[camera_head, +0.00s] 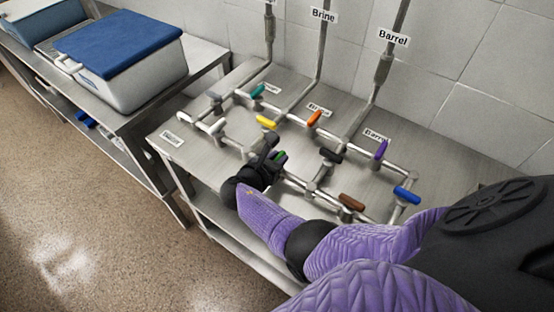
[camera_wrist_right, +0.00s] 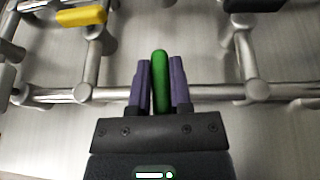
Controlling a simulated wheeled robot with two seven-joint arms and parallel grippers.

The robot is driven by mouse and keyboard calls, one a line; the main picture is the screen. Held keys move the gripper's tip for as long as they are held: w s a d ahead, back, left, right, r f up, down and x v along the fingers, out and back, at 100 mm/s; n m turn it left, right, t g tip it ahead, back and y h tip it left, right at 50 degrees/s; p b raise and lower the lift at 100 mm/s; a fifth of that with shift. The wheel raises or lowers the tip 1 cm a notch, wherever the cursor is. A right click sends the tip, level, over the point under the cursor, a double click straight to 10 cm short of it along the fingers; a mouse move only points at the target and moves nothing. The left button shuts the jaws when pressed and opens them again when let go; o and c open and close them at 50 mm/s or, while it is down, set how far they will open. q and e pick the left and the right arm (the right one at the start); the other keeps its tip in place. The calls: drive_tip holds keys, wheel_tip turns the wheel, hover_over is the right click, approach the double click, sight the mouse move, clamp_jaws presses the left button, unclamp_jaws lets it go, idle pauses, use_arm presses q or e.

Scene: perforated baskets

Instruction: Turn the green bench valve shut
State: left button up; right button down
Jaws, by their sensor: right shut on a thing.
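The green valve handle (camera_wrist_right: 160,78) stands between the two fingers of my right gripper (camera_wrist_right: 160,95) in the wrist view. The gripper is shut on it. The handle points away from the gripper and lies across the horizontal steel pipe (camera_wrist_right: 205,92). In the head view my right gripper (camera_head: 277,154) reaches over the front of the steel bench, and only a small part of the green handle (camera_head: 281,155) shows. The valve body under the handle is mostly hidden by the gripper. My left gripper is not in view.
Close by are a yellow handle (camera_head: 266,122), a black handle (camera_head: 331,155) and a brown handle (camera_head: 351,202). Orange (camera_head: 314,118), purple (camera_head: 381,150), blue (camera_head: 406,195) and teal (camera_head: 257,90) handles sit on the same pipework. A blue-lidded box (camera_head: 118,42) stands on another bench at left.

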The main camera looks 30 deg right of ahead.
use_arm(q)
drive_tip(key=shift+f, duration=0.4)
use_arm(e)
drive_tip(key=shift+m+g, duration=0.4)
drive_tip(key=shift+g, duration=0.1)
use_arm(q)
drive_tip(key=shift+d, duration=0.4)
use_arm(e)
drive_tip(key=c, duration=0.5)
unclamp_jaws()
drive_tip(key=shift+c, duration=0.2)
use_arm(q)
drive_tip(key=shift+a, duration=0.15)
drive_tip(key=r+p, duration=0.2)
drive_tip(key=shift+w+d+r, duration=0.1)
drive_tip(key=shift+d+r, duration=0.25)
use_arm(e)
drive_tip(key=v, duration=1)
drive_tip(key=shift+f, duration=0.15)
